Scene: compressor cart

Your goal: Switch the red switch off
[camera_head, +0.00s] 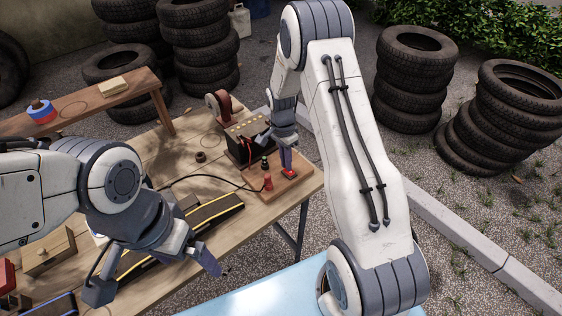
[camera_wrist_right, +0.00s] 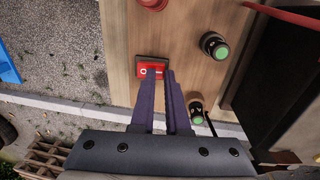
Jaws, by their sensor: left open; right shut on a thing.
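The red switch (camera_head: 290,172) sits on a small wooden board (camera_head: 292,187) at the right end of the workbench. In the right wrist view the red switch (camera_wrist_right: 152,69) shows a white ring mark on its face, in a dark surround. My right gripper (camera_head: 287,158) points down at it. In its wrist view, my right gripper (camera_wrist_right: 160,78) has its purple fingers close together at the switch, shut on it; the tips hide part of it. My left gripper (camera_head: 153,275) is open and empty over the bench's near part.
A black battery-like box (camera_head: 246,137) stands behind the switch. Red and black posts (camera_head: 267,183) stand on the board; green-topped posts (camera_wrist_right: 215,45) show in the wrist view. A black-and-yellow strip (camera_head: 210,212) lies nearer. Stacked tires (camera_head: 408,80) stand beyond.

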